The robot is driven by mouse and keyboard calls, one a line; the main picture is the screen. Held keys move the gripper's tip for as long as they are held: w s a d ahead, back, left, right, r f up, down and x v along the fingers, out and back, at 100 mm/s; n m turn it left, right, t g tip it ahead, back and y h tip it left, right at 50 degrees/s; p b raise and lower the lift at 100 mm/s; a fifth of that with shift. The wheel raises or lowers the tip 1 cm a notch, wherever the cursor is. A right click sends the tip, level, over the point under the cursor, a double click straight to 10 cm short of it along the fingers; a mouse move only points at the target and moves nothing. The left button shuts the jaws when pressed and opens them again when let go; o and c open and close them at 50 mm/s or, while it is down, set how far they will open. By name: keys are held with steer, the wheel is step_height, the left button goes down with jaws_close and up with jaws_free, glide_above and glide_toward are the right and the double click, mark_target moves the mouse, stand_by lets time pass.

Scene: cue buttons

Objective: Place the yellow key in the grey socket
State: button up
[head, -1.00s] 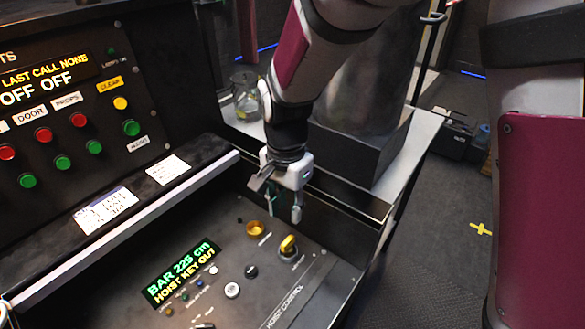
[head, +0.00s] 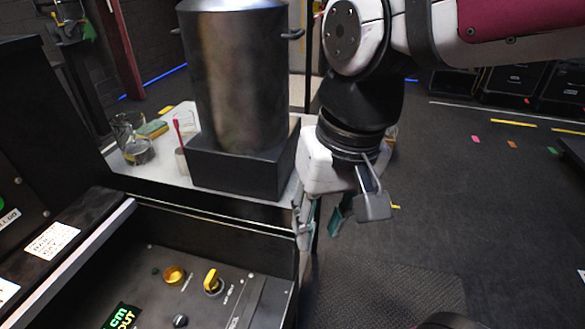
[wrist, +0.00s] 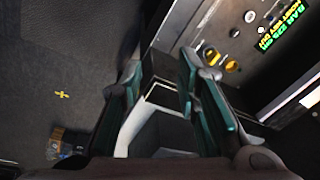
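The yellow key (head: 212,279) stands in a round grey-metal seat (head: 216,290) on the black control panel, left of my gripper in the head view. The key also shows near the top of the wrist view (wrist: 211,55). A round brass-coloured ring (head: 174,275) lies just left of the key and shows in the wrist view too (wrist: 232,66). I cannot tell which fitting is the grey socket. My gripper (head: 322,222) is open and empty, fingers pointing down, beyond the panel's right edge and apart from the key. Its fingers frame the lower wrist view (wrist: 160,85).
A large metal pot (head: 236,75) on a black block (head: 240,160) stands behind the panel. A glass jug (head: 133,140) and a cup with a red stick (head: 183,150) are on the pale counter. A lit display (head: 122,318) is cut off below. Open floor lies right.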

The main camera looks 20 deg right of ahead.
steer(key=s+d+n+h, duration=0.1)
steer(key=s+d, duration=0.2)
steer(key=s, duration=0.3)
steer(key=shift+s+n+t, duration=0.3)
steer(key=shift+s+n, duration=0.1)
step_height(320, 180, up, 11)
steer(key=t+p, duration=0.2)
steer(key=p, duration=0.7)
steer(key=shift+d+r+p, duration=0.15)
steer(key=shift+d+p, duration=0.1)
steer(key=shift+p, duration=0.15)
